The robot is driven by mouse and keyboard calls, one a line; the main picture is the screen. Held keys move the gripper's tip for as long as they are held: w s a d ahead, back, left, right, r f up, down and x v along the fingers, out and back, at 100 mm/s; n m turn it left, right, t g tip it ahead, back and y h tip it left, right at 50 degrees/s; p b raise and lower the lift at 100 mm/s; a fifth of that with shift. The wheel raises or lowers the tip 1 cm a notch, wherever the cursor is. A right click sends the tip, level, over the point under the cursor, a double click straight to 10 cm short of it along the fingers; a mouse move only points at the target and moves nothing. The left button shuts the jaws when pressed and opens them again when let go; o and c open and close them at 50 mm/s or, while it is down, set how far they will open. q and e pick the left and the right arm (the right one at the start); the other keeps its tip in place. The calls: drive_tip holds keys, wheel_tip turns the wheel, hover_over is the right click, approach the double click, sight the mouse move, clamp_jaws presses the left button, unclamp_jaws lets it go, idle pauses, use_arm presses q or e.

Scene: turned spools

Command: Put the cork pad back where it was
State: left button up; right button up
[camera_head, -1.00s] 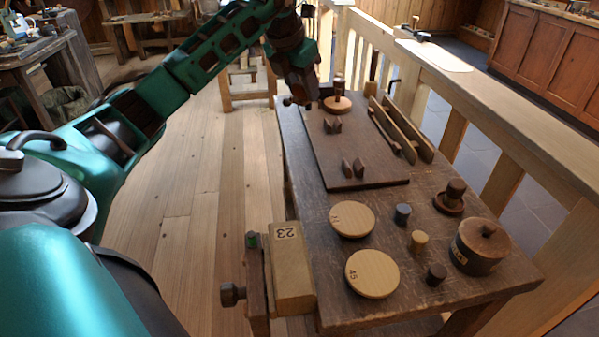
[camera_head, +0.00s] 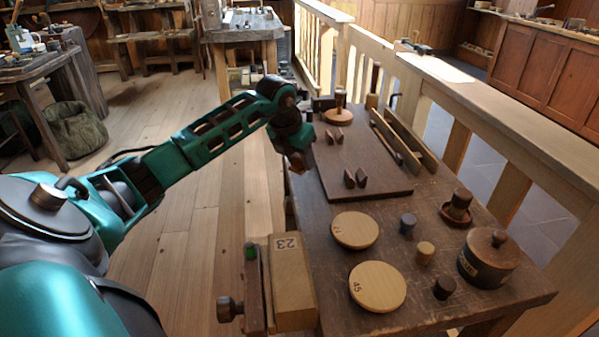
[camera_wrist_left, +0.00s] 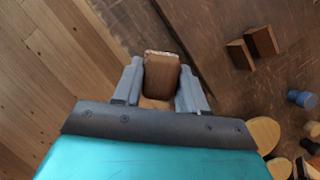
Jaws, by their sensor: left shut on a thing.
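My left gripper (camera_head: 300,163) is over the left edge of the workbench, pointing down, beside the dark board (camera_head: 365,172). In the left wrist view, this gripper (camera_wrist_left: 160,72) is shut on a brown, flat-sided piece with a pale, speckled end, which I take to be the cork pad (camera_wrist_left: 161,76). The pad sits between the two grey fingers and is clear of the bench's left edge or just above it; its height is hard to tell. In the head view the pad is mostly hidden by the gripper. My right gripper is not in view.
On the bench (camera_head: 320,212) are two round wooden discs (camera_head: 355,230) (camera_head: 378,287), several small pegs (camera_head: 425,252), a dark lidded pot (camera_head: 487,257) and a dark spool (camera_head: 457,206). Wooden wedges (camera_head: 355,178) stand on the board. A vise block (camera_head: 290,275) is at the near left corner.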

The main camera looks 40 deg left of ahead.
sight(299, 168)
use_arm(q)
drive_tip(key=shift+f+b, duration=0.3)
drive_tip(key=shift+f, duration=1.6)
drive_tip(key=shift+f, duration=0.15)
drive_tip(key=o, duration=1)
drive_tip(key=shift+s+r, duration=0.15)
drive_tip(key=shift+r, duration=0.35)
drive_tip(key=p+v, duration=0.2)
drive_tip(key=v, duration=0.9)
drive_tip(key=shift+d+r, duration=0.1)
drive_tip(key=shift+r, duration=0.05)
